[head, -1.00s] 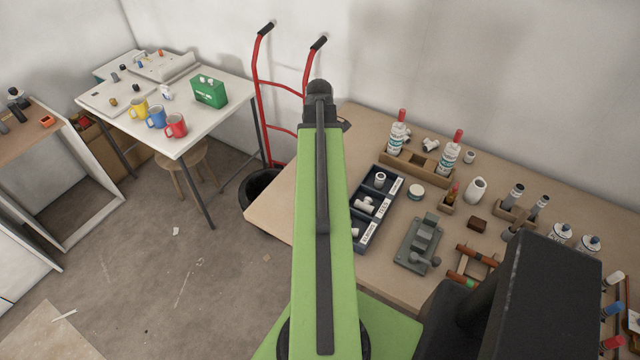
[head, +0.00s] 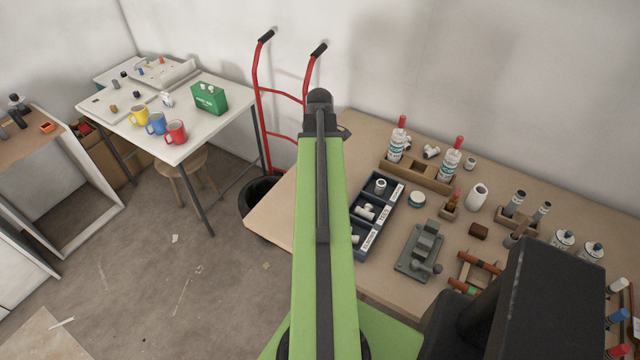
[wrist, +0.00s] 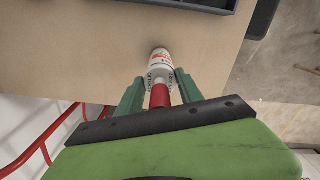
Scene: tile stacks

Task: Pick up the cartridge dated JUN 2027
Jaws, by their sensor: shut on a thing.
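My gripper (wrist: 160,78) is shut on a cartridge (wrist: 160,63) in the wrist view, with its green fingers on either side. This cartridge has a white body with red print and a red nozzle (wrist: 160,96) pointing toward the wrist. Its date cannot be read. Bare tabletop shows behind it; I cannot tell whether it touches. In the head view my gripper and the held cartridge are hidden behind my green arm. Two white and teal cartridges with red tips, a left one (head: 397,145) and a right one (head: 449,163), stand in a wooden rack (head: 432,182). Their dates are too small to read.
On the workbench (head: 285,215) are a dark divided tray (head: 362,247) with white fittings, a grey vise-like tool (head: 420,252), and several bottles and cans. A red hand truck (head: 262,110) stands at the back. A white table (head: 205,133) with mugs is at left.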

